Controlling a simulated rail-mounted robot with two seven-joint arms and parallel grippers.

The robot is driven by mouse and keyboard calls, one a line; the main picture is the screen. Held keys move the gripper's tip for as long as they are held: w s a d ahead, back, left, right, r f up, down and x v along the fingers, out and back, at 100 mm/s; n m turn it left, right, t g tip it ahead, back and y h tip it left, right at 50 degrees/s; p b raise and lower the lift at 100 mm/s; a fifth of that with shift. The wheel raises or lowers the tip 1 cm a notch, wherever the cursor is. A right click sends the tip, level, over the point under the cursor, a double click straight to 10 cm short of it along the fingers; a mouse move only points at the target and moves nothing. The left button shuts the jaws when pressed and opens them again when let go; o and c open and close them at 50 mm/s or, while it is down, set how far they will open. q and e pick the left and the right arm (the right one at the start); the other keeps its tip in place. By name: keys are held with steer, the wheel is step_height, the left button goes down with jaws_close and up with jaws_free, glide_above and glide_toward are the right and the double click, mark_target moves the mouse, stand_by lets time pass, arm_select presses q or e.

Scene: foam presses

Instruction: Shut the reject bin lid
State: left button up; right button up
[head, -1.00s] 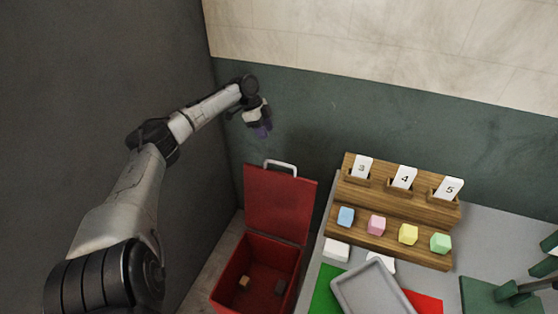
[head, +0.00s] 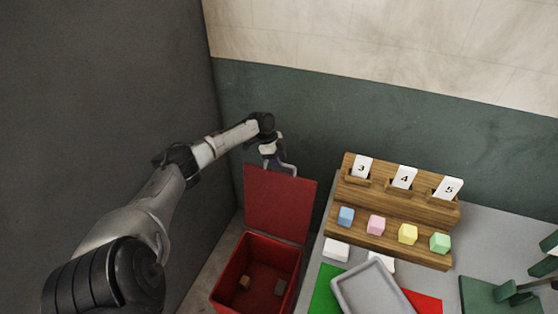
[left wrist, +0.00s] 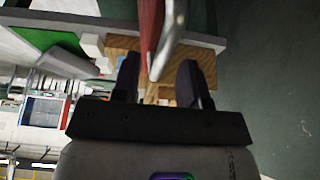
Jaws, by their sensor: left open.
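The red reject bin (head: 223,293) stands on the floor left of the table. Its red lid (head: 279,204) is raised upright at the back, and a grey handle (head: 291,170) sits on the lid's top edge. My left gripper (head: 277,160) is open at that handle. In the left wrist view the left gripper (left wrist: 158,80) has the lid's edge (left wrist: 150,25) and the metal handle (left wrist: 170,40) between its two fingers. I cannot tell whether a finger touches the handle. My right gripper is not in view.
Two small blocks lie inside the bin. Right of it, the grey table (head: 500,225) carries a wooden rack (head: 385,247) with number cards and coloured blocks, a grey tray (head: 345,292), and green and red mats. A dark wall is close on the left.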

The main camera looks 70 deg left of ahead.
arm_select(q)
steer(key=shift+w+f, duration=0.1)
steer(key=shift+f, duration=0.15)
jaws_close()
stand_by(0.3)
